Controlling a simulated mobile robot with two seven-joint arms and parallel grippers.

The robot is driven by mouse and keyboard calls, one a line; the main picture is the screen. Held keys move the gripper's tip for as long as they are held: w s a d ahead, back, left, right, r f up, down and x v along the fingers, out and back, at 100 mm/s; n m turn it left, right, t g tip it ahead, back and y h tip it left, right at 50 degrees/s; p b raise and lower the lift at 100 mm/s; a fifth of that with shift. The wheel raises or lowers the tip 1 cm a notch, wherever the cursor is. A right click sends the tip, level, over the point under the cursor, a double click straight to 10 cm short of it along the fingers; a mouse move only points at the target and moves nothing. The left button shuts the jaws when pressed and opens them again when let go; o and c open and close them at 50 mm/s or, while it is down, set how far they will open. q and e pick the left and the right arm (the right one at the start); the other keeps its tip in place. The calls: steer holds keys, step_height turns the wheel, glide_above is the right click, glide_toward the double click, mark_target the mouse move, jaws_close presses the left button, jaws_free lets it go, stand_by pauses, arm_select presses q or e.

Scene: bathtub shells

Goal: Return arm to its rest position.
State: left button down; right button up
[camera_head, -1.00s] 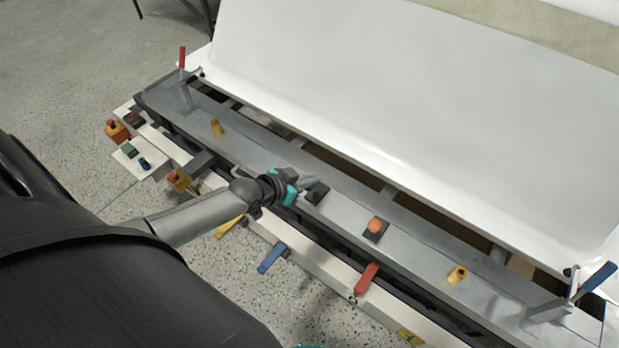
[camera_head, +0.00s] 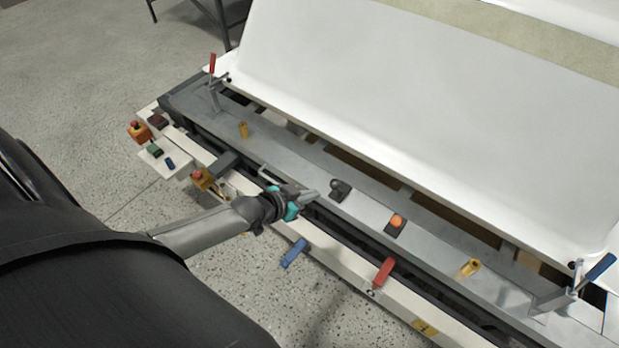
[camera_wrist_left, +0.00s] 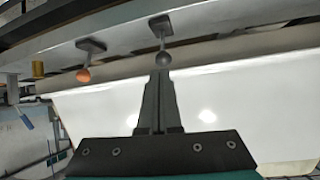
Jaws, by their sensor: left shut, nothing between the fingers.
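My left gripper (camera_head: 309,197) is shut and empty over the front edge of the grey metal rail, its arm coming in from the left. In the left wrist view its closed fingers (camera_wrist_left: 158,100) point up the picture toward a dark ball-topped knob (camera_wrist_left: 161,52). In the head view that dark knob (camera_head: 340,188) stands on the rail just right of the fingertips, with a small gap. An orange-topped knob (camera_head: 396,222) stands further right along the rail and also shows in the left wrist view (camera_wrist_left: 84,74). My right gripper is not in view.
A large white tub shell (camera_head: 430,110) rises behind the rail. A red lever (camera_head: 384,271) and a blue lever (camera_head: 294,252) stick out in front. A red-handled clamp (camera_head: 212,75) and a blue-handled clamp (camera_head: 596,268) stand at the ends. Speckled floor (camera_head: 90,90) is clear at left.

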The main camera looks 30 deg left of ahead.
arm_select(q)
steer(key=s+f+n+g+y, duration=0.15)
steer(key=s+f+g, duration=0.25)
steer(key=s+f, duration=1.1)
steer(key=s+d+f+g, duration=0.2)
steer(key=s+f, duration=0.1)
steer(key=s, duration=0.4)
steer(key=s+d+f+g, duration=0.2)
steer(key=s+f, duration=0.1)
steer(key=s, duration=0.5)
steer(key=s+d+f+g+y, duration=0.1)
steer(key=s+d+f+g, duration=0.1)
steer(key=s+f, duration=0.2)
steer(key=s, duration=0.3)
steer(key=shift+s+d, duration=0.35)
steer(key=shift+f+m, duration=0.1)
steer(key=shift+m, duration=0.15)
